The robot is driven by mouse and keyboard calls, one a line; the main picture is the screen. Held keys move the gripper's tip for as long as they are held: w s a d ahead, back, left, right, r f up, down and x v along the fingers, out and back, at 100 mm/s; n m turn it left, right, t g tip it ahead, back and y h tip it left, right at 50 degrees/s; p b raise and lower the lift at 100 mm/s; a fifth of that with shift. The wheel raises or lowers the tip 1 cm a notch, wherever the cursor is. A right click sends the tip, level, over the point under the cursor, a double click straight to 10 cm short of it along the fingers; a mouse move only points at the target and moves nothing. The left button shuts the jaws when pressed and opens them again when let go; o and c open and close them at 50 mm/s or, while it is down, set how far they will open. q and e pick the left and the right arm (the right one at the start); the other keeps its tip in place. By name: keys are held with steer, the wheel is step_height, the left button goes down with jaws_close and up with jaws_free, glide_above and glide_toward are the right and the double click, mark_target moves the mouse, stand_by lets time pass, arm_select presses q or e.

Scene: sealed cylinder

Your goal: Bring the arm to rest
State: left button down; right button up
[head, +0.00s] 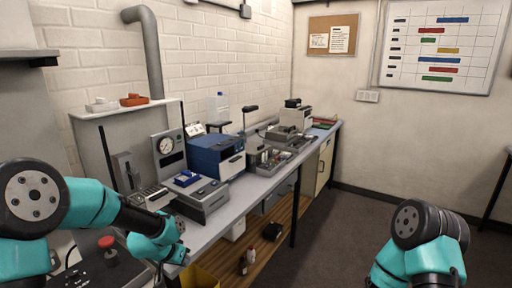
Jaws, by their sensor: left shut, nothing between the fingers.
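My left arm (100,208) comes in from the left and reaches over the near end of the bench. My left gripper (181,252) is at the bench's near edge, small and dark at the end of the teal wrist. It is shut with nothing in it. My right arm (428,232) shows at the lower right as a bent black and teal joint, over the floor and clear of the bench. Its gripper is out of the picture. I cannot make out a sealed cylinder.
The bench (258,186) runs along the brick wall. A grey device (203,198), a gauge panel (167,148) and a blue box (217,155) stand near my left arm. A red button (107,243) is below it. The floor (345,225) between the arms is clear.

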arm_select(q)
steer(key=s+d+f+n, duration=0.2)
steer(key=s+d+f, duration=0.3)
steer(key=f, duration=0.5)
steer(key=s+a+f+n+g, duration=0.1)
steer(key=s+f+g, duration=0.1)
steer(key=s+f, duration=0.5)
steer(key=s+a+f+n+g, duration=0.2)
steer(key=s+f, duration=0.5)
steer(key=s, duration=0.6)
steer(key=shift+s+a, duration=0.2)
steer(key=shift+a, duration=0.1)
steer(key=c, duration=1.8)
jaws_free()
steer(key=shift+f, duration=0.1)
